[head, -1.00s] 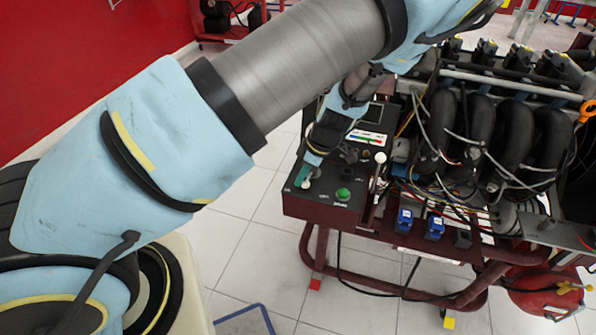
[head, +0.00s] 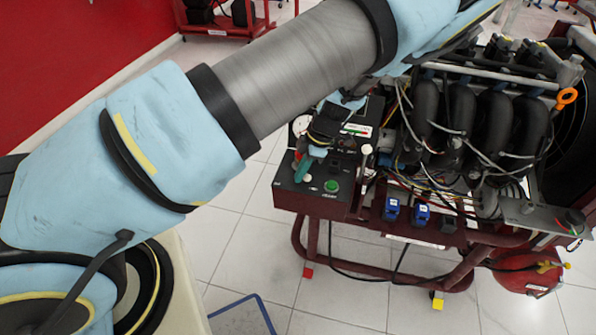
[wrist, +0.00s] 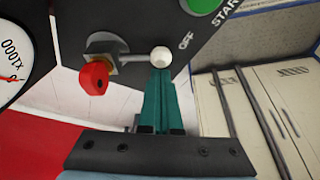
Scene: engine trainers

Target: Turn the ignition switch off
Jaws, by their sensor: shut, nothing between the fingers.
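The ignition switch, seen in the wrist view, is a metal lever with a white ball tip (wrist: 160,56) beside the "OFF" lettering on the black panel (wrist: 150,20). Its lever points right from a square metal base. My gripper (wrist: 160,75) is shut, and its teal fingertips are right at the underside of the ball; I cannot tell whether they touch. In the head view my gripper (head: 302,171) is over the left part of the control panel (head: 312,203), left of the green start button (head: 332,186). The switch itself is hard to make out there.
A red knob-like piece (wrist: 94,78) hangs just left of the lever. A white dial (wrist: 12,65) is farther left. The engine (head: 470,115), with loose wires, stands right of the panel on a red frame. Tiled floor in front is mostly clear.

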